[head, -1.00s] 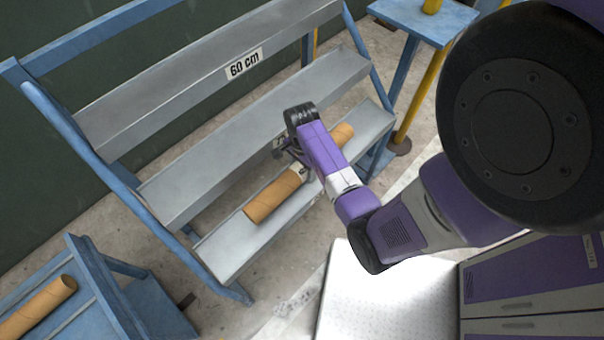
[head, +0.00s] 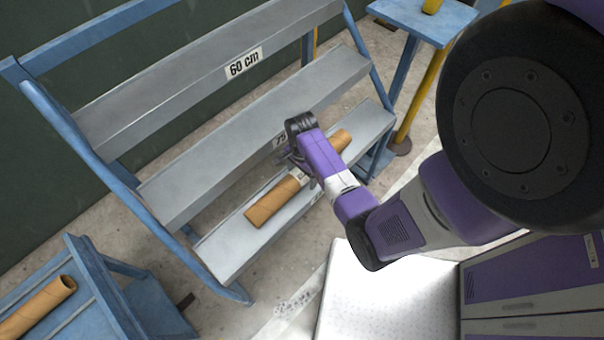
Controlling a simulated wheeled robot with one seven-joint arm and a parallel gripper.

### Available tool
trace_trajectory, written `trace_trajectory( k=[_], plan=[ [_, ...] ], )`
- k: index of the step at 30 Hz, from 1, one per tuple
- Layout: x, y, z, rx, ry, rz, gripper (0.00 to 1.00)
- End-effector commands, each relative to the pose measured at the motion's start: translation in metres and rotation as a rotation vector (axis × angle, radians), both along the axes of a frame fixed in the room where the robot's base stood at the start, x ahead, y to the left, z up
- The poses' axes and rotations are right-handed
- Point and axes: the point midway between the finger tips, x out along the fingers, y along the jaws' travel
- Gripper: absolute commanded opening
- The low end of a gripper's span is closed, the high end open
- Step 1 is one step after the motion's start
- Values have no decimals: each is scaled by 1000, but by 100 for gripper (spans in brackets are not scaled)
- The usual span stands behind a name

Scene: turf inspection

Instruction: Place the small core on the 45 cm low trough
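A tan cardboard core (head: 270,204) lies lengthwise along, or just above, the lowest grey trough (head: 226,252) of the blue rack. A pale label shows near its middle, and its far end (head: 341,139) comes out beyond my gripper. My gripper (head: 298,163) is at the core's middle, from above. The wrist and dark fingers overlap the core there, so I cannot tell whether they are closed on it. I cannot tell whether the core touches the trough. No 45 cm label can be read; my gripper covers part of the middle trough's label.
The top trough (head: 180,88) is labelled 60 cm, and the middle trough (head: 185,187) is empty. Another tan core (head: 38,307) lies on a blue stand (head: 112,290) at lower left. A small blue table (head: 425,20) with a yellow item stands at upper right, near a yellow post.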

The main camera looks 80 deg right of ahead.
Motion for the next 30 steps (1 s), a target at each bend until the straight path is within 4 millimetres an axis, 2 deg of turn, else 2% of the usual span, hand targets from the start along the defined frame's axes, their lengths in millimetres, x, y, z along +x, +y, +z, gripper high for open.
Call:
trace_trajectory(
  k=[8,11,21,27,30],
  plan=[
    [0,-1,8,-2,-2,0,81],
    [1,-1,21,-3,-3,1,81],
    [1,-1,89,-3,-3,0,81],
    [1,-1,115,-2,-1,1,81],
    [1,1,120,-2,-1,5,81]
  ],
)
